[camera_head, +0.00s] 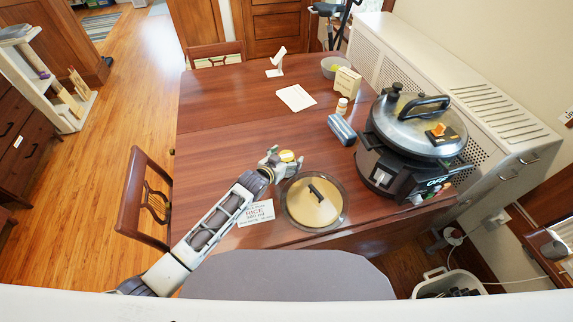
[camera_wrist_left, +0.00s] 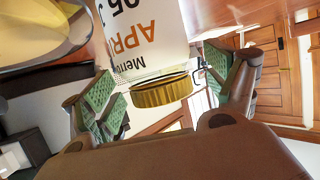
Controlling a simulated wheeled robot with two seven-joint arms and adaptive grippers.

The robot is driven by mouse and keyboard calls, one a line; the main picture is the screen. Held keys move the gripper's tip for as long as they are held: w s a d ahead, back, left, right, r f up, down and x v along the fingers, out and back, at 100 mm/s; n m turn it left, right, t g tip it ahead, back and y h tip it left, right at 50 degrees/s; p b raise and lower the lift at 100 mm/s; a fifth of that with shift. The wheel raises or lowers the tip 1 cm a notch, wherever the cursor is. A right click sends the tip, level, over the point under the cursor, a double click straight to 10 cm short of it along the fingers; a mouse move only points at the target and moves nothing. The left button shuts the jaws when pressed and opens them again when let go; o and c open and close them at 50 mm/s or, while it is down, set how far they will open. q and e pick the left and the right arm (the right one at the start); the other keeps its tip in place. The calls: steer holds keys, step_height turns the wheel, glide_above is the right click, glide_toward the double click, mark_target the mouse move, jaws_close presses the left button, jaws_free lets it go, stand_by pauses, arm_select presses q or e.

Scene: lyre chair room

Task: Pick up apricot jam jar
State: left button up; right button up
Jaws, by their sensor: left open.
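The apricot jam jar (camera_head: 289,156) stands on the wooden table with its yellow-gold lid showing in the head view. In the left wrist view its white label (camera_wrist_left: 145,35) reads "APRI" in orange, and its gold lid (camera_wrist_left: 162,92) is close to my gripper. My left gripper (camera_head: 280,160) is at the jar, and the jar's side hides part of the fingers. In the wrist view the green-padded fingers (camera_wrist_left: 160,78) are spread apart, one on each side of the jar. I cannot tell whether either pad touches it. My right gripper is not in view.
A round tan lid (camera_head: 305,212) with a dark handle lies just in front of the jar, beside a "RICE" card (camera_head: 258,213). A large black cooker (camera_head: 400,165) stands to the right. A blue item (camera_head: 341,130) lies between. The table's left side is clear.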

arm_select(q)
steer(key=shift+c, duration=0.4)
steer(key=c, duration=1.5)
steer(key=shift+r, duration=0.25)
steer(key=shift+r, duration=4.85)
